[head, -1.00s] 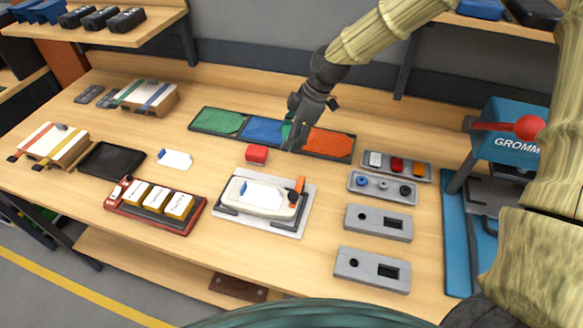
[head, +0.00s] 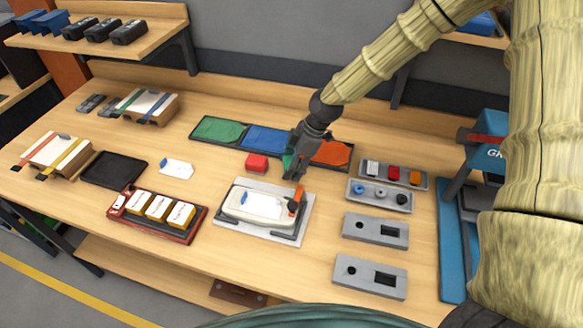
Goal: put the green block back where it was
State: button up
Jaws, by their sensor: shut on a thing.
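The green block (head: 287,161) shows as a small green patch at the jaws of my gripper (head: 292,172). My gripper is shut on it and hides most of it. The gripper points down, between the dark tray with green, blue and orange areas and the white fixture. It appears just right of a red block (head: 256,162) that lies on the bench. I cannot tell how high the green block is above the bench.
The dark tray's green area (head: 217,129), blue area (head: 265,139) and orange area (head: 333,152) lie behind. The fixture (head: 263,207) with an orange lever (head: 298,194) stands in front. Grey trays (head: 380,193) lie right. A red tray (head: 130,208) with boxes is left.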

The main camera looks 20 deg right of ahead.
jog(key=shift+f, duration=1.05)
jog(key=shift+f, duration=0.15)
jog(key=o, duration=1.1)
jog(key=shift+c, duration=0.2)
jog(key=shift+r, duration=0.25)
jog(key=b+v, duration=0.3)
jog(key=v, duration=0.8)
jog(key=shift+r, duration=0.4)
jog(key=shift+d, duration=0.1)
